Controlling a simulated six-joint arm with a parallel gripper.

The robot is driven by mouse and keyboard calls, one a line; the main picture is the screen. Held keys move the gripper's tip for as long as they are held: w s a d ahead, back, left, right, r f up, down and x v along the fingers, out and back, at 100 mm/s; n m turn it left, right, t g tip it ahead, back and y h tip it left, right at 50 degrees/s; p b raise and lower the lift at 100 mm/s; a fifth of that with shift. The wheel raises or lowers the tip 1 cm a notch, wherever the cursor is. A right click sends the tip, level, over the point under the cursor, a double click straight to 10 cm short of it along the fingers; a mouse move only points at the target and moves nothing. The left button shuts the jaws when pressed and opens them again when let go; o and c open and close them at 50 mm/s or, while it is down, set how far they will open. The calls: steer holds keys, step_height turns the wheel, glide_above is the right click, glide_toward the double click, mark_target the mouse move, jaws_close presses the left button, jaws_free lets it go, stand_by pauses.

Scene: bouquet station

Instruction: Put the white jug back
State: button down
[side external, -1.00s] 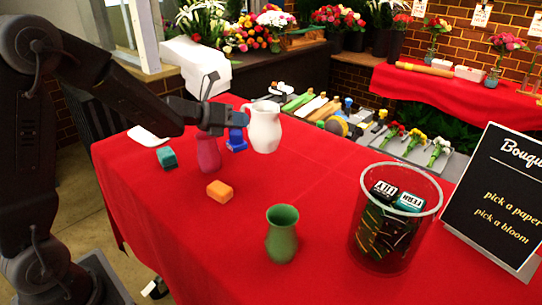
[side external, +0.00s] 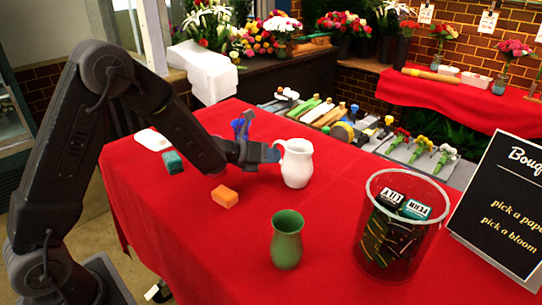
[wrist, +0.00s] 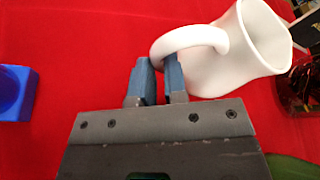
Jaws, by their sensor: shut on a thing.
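The white jug (side external: 297,164) is upright over the red-clothed table, behind the green vase (side external: 286,240). I cannot tell if its base touches the cloth. My gripper (side external: 276,154) is at the jug's left side, shut on its handle. In the wrist view the jug (wrist: 245,48) is at upper right, and the fingers of my gripper (wrist: 158,82) are on either side of the handle loop.
An orange block (side external: 225,196) and a teal block (side external: 173,162) lie to the left. A blue object (side external: 240,127) is behind my arm. A clear bin (side external: 403,250) stands at the right, before a black sign (side external: 505,215). Cloth between jug and bin is clear.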

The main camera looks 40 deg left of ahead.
steer(key=c, duration=1.6)
jaws_free()
steer(key=shift+f, duration=0.15)
steer(key=o, duration=0.4)
steer(key=shift+o, duration=0.2)
